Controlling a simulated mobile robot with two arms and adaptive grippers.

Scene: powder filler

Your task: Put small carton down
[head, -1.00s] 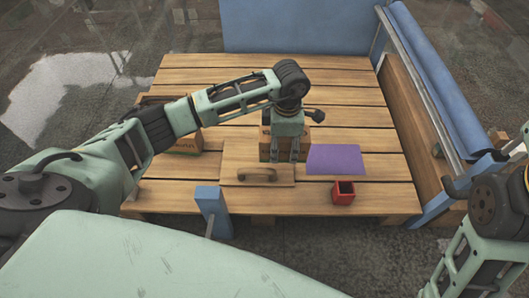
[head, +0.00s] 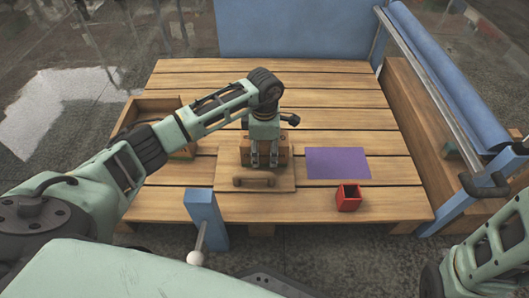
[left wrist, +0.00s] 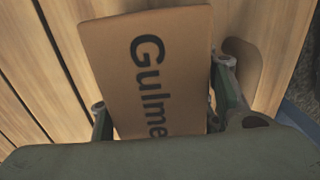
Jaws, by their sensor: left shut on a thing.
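The small carton (head: 284,152) is brown cardboard, mostly hidden behind my left gripper in the head view. My left gripper (head: 264,163) points down and is shut on it. The carton appears upright at the back part of a wooden board with a handle (head: 285,184). Whether its base touches the board is hidden. My right gripper is out of view; only part of my right arm shows.
An open wooden tray (head: 145,103) stands at the left, partly behind my left arm. A purple mat (head: 337,163) and a red open box (head: 348,199) lie to the right. A blue post (head: 205,215) stands in front. The rear slats are clear.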

